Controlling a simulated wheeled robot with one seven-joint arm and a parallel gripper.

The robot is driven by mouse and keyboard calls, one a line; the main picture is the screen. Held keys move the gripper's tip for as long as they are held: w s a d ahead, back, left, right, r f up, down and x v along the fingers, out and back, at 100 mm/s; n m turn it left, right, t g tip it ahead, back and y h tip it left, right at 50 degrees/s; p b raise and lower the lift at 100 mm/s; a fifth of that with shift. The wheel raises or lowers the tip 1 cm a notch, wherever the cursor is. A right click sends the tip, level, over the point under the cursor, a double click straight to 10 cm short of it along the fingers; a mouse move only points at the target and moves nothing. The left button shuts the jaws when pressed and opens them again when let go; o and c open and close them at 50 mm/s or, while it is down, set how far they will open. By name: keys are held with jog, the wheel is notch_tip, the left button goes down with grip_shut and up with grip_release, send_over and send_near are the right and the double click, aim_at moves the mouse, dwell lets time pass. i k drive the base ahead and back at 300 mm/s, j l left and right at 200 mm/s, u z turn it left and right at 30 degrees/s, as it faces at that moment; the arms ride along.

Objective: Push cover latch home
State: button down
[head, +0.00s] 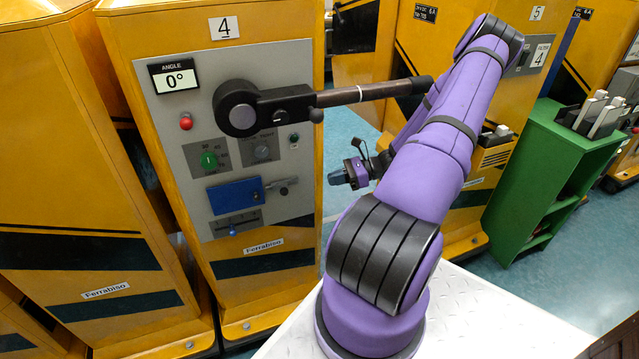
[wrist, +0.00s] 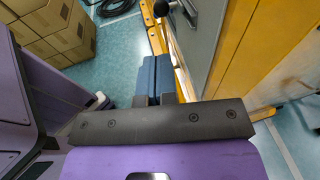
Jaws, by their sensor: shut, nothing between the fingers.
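The blue cover (head: 236,195) sits on the grey panel of gate cabinet 4, and it looks closed. The cover latch (head: 283,186), a grey bar with a small knob, is at the cover's right edge. I cannot tell how far in it sits. My gripper (head: 336,178) is to the right of the latch, apart from it, with its blue fingertips pointing left. In the wrist view the two blue fingers (wrist: 155,76) are together and empty.
A long dark lever (head: 350,94) sticks out rightwards above the latch, reaching behind my arm. A green shelf (head: 550,165) stands at the right. Cardboard boxes (wrist: 55,28) lie on the floor in the wrist view.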

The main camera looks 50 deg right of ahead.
aim_at(284, 192)
jog(key=k, duration=1)
